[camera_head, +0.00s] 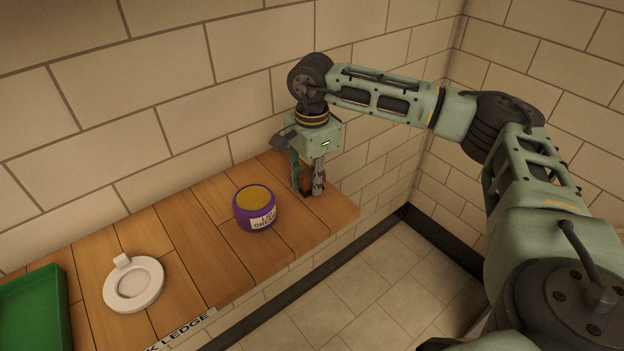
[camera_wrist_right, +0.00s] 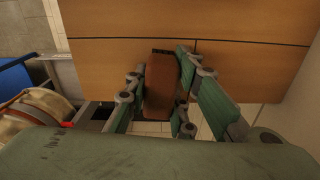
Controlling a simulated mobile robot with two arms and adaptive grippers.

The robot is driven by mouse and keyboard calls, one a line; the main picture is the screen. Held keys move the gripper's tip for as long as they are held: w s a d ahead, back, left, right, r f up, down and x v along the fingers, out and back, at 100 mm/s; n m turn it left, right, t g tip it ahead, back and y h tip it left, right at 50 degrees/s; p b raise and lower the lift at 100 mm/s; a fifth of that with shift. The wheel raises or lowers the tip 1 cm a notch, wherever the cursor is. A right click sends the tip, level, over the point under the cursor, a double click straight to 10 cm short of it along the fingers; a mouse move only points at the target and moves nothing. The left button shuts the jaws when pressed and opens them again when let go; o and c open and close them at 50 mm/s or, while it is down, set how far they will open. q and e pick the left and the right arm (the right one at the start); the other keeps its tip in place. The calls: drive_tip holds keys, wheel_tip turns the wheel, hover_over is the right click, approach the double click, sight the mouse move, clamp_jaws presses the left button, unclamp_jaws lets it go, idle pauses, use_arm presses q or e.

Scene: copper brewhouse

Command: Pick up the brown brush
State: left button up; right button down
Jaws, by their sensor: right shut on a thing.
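The brown brush (camera_wrist_right: 159,86) shows in the right wrist view between the fingers of my right gripper (camera_wrist_right: 160,92). The fingers are shut on it from both sides, and its dark end points toward the wooden ledge. In the head view my right gripper (camera_head: 308,188) points down at the far right end of the ledge, and a bit of the brush (camera_head: 306,183) shows between its fingers. Most of the brush is hidden there. I cannot tell whether the brush touches the ledge. My left gripper is in neither view.
A purple jar (camera_head: 256,209) with a label stands on the wooden ledge (camera_head: 190,237) just left of my right gripper. A white round dish (camera_head: 153,285) and a green tray (camera_head: 58,300) lie further left. A tiled wall runs behind; the ledge's right end drops to the floor.

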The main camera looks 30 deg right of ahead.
drive_tip(key=shift+r, duration=0.15)
drive_tip(key=shift+r, duration=0.25)
drive_tip(key=r, duration=0.1)
drive_tip(key=r+b, duration=0.1)
drive_tip(key=r, duration=0.1)
drive_tip(key=shift+s+d+r+b, duration=0.15)
drive_tip(key=shift+d+r+b, duration=0.1)
drive_tip(key=shift+d+b, duration=0.1)
drive_tip(key=s+d+r+b, duration=0.2)
drive_tip(key=s+d+r, duration=0.4)
drive_tip(key=s+d, duration=0.1)
drive_tip(key=shift+d+r, duration=0.35)
drive_tip(key=shift+d, duration=0.45)
drive_tip(key=c, duration=2.1)
unclamp_jaws()
drive_tip(key=c, duration=0.4)
drive_tip(key=shift+c, duration=0.2)
